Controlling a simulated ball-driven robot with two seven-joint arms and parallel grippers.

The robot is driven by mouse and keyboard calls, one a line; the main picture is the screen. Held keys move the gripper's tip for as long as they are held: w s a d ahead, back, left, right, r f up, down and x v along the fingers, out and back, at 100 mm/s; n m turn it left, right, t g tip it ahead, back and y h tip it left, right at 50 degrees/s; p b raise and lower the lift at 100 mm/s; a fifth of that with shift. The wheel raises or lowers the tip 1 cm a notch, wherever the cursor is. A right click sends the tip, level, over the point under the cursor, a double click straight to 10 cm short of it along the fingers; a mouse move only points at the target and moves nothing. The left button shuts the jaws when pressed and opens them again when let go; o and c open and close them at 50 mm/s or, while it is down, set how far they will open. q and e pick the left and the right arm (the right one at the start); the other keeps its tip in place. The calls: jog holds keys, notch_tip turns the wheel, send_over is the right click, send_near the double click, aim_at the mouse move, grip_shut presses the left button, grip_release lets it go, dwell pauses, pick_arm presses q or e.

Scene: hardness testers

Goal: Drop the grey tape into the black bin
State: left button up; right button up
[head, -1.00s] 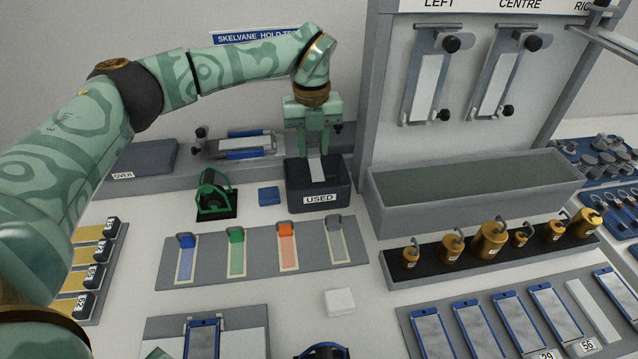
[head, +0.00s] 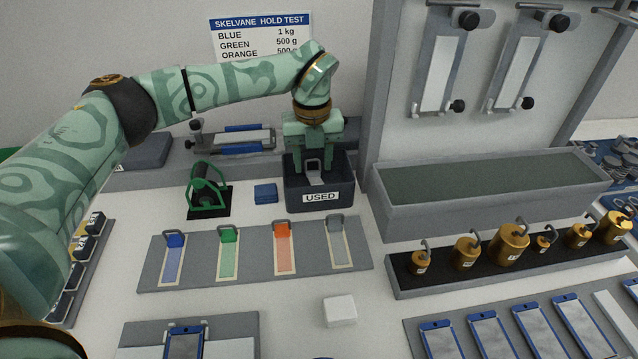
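My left gripper (head: 313,172) points down into the black bin (head: 320,197) labelled USED. A pale grey strip (head: 314,181) with a grey, frame-like top shows at its fingertips, inside the bin's opening. It looks like a grey tape with its clip. The fingers and bin walls partly hide it, and I cannot tell whether the fingers grip it or only stand around it. Another grey strip with a grey clip (head: 338,242) lies in the right-hand slot of the grey board (head: 254,258). My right gripper is not in view.
Blue, green and orange (head: 283,250) clipped strips share the board. A green-and-black dispenser (head: 207,190) and a blue block (head: 265,193) stand left of the bin. A grey trough (head: 490,190) and brass weights (head: 508,243) stand right. A white block (head: 340,310) lies in front.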

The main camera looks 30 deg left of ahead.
pick_arm(q)
jog(key=shift+o, duration=0.7)
jog(key=shift+r, duration=0.15)
jog(key=shift+r, duration=0.4)
notch_tip(320, 180, up, 15)
jog(key=p, duration=0.6)
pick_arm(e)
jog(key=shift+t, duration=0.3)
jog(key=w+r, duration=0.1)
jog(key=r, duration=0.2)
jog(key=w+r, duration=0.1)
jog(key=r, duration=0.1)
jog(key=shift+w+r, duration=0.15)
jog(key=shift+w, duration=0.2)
pick_arm(q)
jog(key=shift+r, duration=0.1)
